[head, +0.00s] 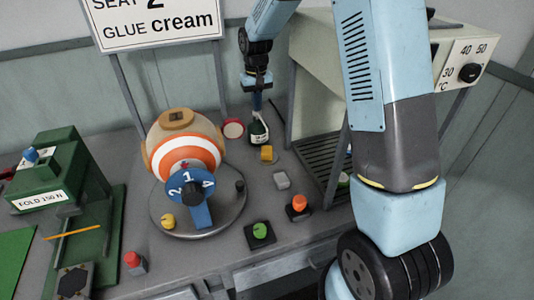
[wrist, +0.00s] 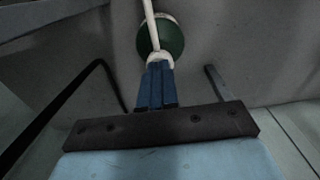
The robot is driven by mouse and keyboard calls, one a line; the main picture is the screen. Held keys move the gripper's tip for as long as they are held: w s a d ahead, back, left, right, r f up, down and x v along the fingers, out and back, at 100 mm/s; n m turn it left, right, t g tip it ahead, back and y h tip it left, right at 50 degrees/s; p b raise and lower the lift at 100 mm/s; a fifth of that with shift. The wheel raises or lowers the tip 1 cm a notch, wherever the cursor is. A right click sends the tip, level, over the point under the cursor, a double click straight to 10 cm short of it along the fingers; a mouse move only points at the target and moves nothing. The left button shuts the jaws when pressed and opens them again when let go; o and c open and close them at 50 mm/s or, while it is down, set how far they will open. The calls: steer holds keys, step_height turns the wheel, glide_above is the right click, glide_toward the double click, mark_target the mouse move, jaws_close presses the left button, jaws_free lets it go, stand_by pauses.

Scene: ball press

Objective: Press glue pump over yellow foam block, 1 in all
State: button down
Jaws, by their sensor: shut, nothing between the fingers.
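The glue pump is a dark green bottle (head: 258,133) with a white top, standing on the bench in the middle of the head view. It also shows in the wrist view (wrist: 165,38), with its white spout running to the top edge. The yellow foam block (head: 266,154) lies just in front of the bottle. My gripper (head: 257,108) points down over the pump, and its blue fingers (wrist: 160,66) are together at the white pump head. They look touching or nearly so. Whether the pump head is pressed down I cannot tell. The block is not visible in the wrist view.
A striped orange and white ball device (head: 187,155) with a blue numbered dial stands left of the pump. A beige oven-like box (head: 325,90) stands close on the right. A grey block (head: 282,180) and orange and green knobs sit in front. A green press (head: 55,175) is far left.

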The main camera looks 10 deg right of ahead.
steer(key=shift+f, duration=0.35)
steer(key=shift+r, duration=1.4)
steer(key=shift+r, duration=0.1)
steer(key=shift+r, duration=2.9)
